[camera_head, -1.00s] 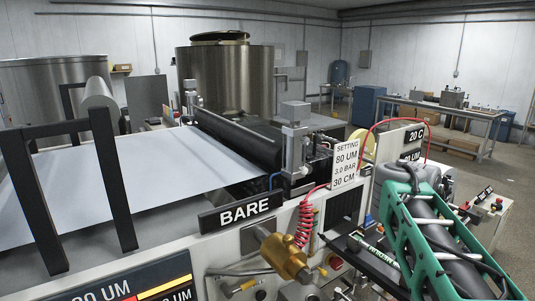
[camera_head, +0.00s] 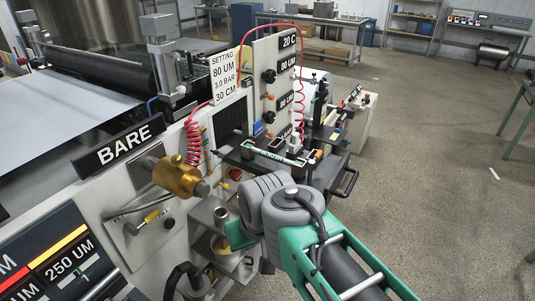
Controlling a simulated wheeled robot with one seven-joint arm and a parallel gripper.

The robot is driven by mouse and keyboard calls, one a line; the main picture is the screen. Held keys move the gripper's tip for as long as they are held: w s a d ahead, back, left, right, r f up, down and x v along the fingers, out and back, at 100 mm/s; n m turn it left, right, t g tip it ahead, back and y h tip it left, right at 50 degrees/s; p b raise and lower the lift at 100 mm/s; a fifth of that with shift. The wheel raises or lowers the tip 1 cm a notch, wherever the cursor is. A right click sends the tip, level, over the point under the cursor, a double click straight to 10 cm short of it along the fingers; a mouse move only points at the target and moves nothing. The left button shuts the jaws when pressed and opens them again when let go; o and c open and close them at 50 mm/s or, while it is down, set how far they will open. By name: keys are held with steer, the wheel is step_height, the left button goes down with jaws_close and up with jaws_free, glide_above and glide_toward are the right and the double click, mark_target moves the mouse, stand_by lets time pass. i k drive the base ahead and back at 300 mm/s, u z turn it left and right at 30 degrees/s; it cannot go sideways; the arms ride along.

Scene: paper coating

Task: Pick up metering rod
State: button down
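I cannot make out a metering rod for certain. A narrow black tray (camera_head: 262,166) with a green-and-white label juts from the machine's right end, and small parts sit at its right end. My arm, green with grey joints, comes in from the lower right and ends just in front of the tray, near a small metal shelf (camera_head: 205,213). My gripper's fingers are hidden or cannot be told apart from the wrist, so I cannot see whether they hold anything.
A panel (camera_head: 262,62) with dials and "80 UM" labels stands behind the tray. A sign (camera_head: 223,77) reads 80 UM, 3.0 BAR, 30 CM. A brass valve (camera_head: 180,177) sticks out at left. The floor (camera_head: 430,150) at right is mostly clear.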

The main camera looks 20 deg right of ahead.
mark_target(276, 158)
steer(key=u, duration=3.7)
steer(key=k, duration=1.25)
steer(key=z, duration=0.6)
